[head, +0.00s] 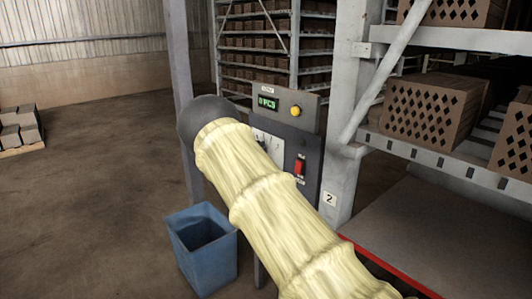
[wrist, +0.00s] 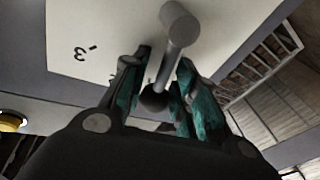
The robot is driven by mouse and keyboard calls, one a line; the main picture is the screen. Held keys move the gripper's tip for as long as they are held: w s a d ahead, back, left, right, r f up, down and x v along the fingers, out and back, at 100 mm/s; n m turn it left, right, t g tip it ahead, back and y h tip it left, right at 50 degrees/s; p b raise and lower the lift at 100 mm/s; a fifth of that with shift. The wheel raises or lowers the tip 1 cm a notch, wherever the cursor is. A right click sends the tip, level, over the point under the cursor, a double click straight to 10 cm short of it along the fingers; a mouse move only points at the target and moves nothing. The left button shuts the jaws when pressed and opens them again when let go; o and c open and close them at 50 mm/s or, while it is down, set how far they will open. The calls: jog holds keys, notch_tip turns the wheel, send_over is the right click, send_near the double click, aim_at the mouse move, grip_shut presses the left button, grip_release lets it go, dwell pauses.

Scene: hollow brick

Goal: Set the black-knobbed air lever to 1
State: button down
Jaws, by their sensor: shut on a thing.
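The air lever (wrist: 165,68) shows in the wrist view as a grey rod running from a round grey pivot on a pale scale plate (wrist: 88,25) down to a black knob (wrist: 154,101). My gripper (wrist: 163,62) has its green-padded fingers on either side of the rod and knob, shut on the lever. A "3" and a tick mark show on the plate left of the lever; the other marks are out of that view. In the head view my sleeved arm covers the lever and gripper; part of the scale plate (head: 268,143) shows beside it.
The control box (head: 312,150) carries a green display (head: 268,103), a yellow button (head: 296,111) and a red switch (head: 299,166). A blue bin (head: 205,250) stands below on the floor. Brick racks (head: 430,115) stand at right; open floor lies at left.

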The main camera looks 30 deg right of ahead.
jog(key=c, duration=1.1)
grip_release()
jog(key=v, duration=1.2)
jog(key=shift+s+d, duration=0.1)
